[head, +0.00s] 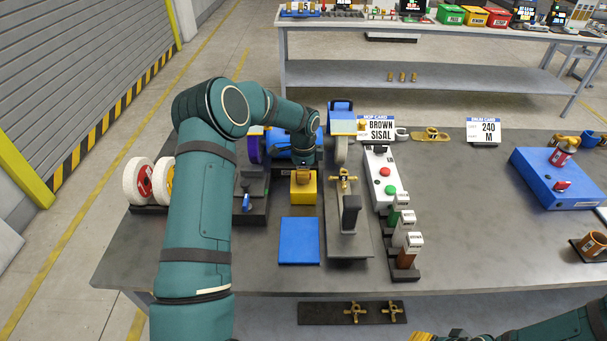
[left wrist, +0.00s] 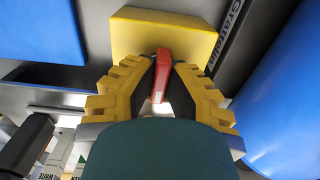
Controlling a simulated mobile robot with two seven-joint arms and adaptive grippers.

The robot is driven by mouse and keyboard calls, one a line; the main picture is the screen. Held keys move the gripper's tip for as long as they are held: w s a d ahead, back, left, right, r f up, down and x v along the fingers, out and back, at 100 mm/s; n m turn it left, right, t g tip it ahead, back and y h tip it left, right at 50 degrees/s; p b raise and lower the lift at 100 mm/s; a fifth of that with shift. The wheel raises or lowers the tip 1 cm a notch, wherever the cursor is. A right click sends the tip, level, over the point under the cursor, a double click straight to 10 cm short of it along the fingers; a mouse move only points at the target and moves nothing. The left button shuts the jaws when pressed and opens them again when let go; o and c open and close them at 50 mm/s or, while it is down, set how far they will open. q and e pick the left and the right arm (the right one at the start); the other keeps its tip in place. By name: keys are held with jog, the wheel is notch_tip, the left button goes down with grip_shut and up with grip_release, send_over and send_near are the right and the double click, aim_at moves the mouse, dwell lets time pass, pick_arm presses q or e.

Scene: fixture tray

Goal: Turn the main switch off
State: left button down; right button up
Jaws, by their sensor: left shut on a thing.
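The main switch appears to be the yellow box (head: 303,187) on the table, left of centre in the head view; it also fills the upper middle of the left wrist view (left wrist: 150,35). A red handle (left wrist: 162,72) stands out from its face. My left gripper (left wrist: 162,95) is shut on the red handle, with one yellow finger on each side. In the head view my left gripper (head: 304,166) is just behind and above the yellow box, and hides the handle. My right gripper (head: 440,336) shows only partly at the bottom edge, away from the switch.
A blue plate (head: 299,241) lies in front of the yellow box. A grey fixture with a brass cross handle (head: 344,180) stands close on the right. A control box with red and green buttons (head: 381,179) is beyond it. The table's right middle is clear.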

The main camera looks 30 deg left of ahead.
pick_arm(q)
jog(key=shift+s+f, duration=0.1)
jog(key=shift+f, duration=0.05)
jog(key=c, duration=1)
grip_release()
notch_tip(320, 180, up, 12)
jog(key=shift+r, duration=0.1)
